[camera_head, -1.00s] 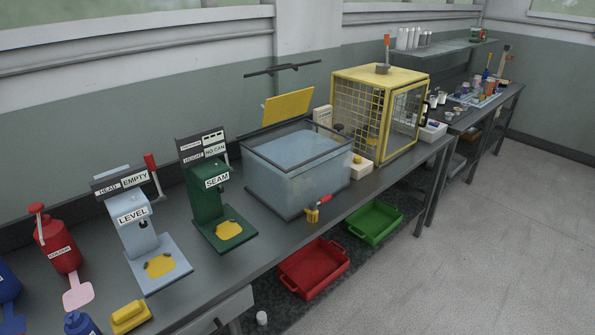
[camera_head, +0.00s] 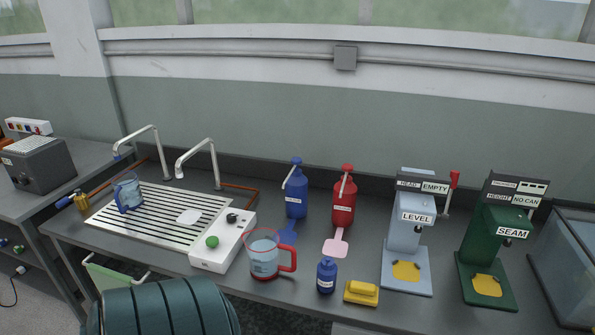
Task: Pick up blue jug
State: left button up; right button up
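A clear jug with blue trim (camera_head: 128,194) stands on the slatted metal drainer (camera_head: 215,203) at the left of the bench, near the left tap. A second clear jug with a red rim and red handle (camera_head: 264,258) stands near the bench's front edge, right of the white box with a green knob. Neither of my grippers is in view.
Two taps (camera_head: 212,165) rise behind the drainer. Blue (camera_head: 297,195) and red (camera_head: 344,203) pump bottles, a small blue bottle (camera_head: 326,276) and a yellow block (camera_head: 362,292) stand to the right. A dark teal ribbed drum (camera_head: 170,308) is in front of the bench.

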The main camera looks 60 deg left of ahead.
aim_at(128, 195)
jog(key=u, duration=3)
jog(key=i+j, duration=0.4)
jog(key=i+u, duration=0.05)
jog(key=i, duration=0.05)
